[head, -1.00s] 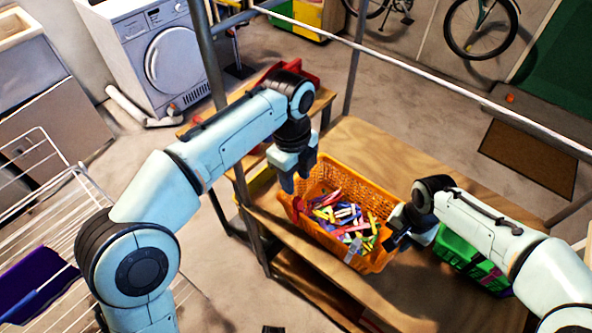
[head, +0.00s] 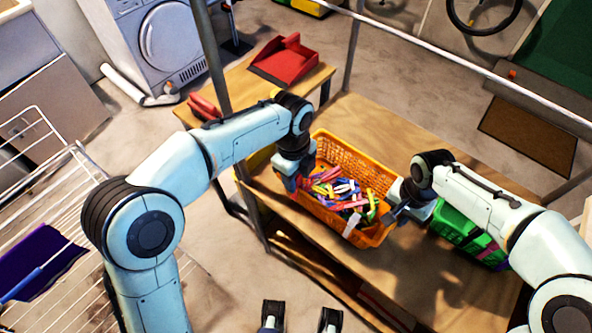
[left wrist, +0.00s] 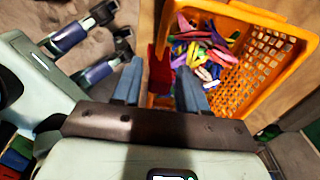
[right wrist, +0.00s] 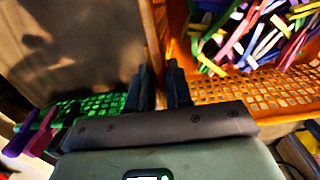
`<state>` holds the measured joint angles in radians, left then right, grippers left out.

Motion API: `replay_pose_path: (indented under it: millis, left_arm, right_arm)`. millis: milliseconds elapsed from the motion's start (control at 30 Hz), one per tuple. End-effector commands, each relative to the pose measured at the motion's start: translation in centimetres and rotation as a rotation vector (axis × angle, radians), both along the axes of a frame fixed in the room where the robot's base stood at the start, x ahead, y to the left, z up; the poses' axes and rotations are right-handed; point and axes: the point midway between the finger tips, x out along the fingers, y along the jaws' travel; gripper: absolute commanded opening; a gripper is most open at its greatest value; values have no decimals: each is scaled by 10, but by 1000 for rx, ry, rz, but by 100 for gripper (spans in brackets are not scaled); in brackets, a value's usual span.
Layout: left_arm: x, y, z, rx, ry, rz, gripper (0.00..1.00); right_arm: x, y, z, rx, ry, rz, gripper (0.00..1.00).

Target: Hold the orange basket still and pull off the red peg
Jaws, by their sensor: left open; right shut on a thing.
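The orange basket (head: 348,150) stands on the wooden workbench and holds many coloured pegs (head: 345,192). My right gripper (head: 389,214) is shut on the basket's wall at its right end. The right wrist view shows the fingers (right wrist: 159,70) close together at the orange wall (right wrist: 285,92). My left gripper (head: 291,183) is at the basket's left end, pointing down, and is open. In the left wrist view the red peg (left wrist: 160,76) is on the basket's edge, between the spread fingers (left wrist: 160,66). In the head view the gripper mostly hides this peg.
A green basket (head: 455,228) stands right of the orange one, close to my right gripper. A red dustpan (head: 287,62) lies on the lower table behind. A metal post and a white rail frame the bench. Bare bench top (head: 385,135) lies behind the basket.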

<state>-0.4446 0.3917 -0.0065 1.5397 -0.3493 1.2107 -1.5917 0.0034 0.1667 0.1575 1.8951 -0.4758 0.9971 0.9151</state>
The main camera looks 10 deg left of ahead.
Motion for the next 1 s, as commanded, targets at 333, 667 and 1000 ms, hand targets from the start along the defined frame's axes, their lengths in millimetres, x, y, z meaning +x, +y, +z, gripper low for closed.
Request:
replay_pose_path:
  millis: [333,667,1000]
  left_arm:
    - [0,0,-1,0,0,0,20]
    - [0,0,2,-1,-1,0,0]
    - [1,0,16,0,-1,0,0]
  right_arm:
    - [0,0,-2,0,2,-1,0]
    - [0,0,-2,0,2,-1,0]
    - [0,0,-2,0,2,-1,0]
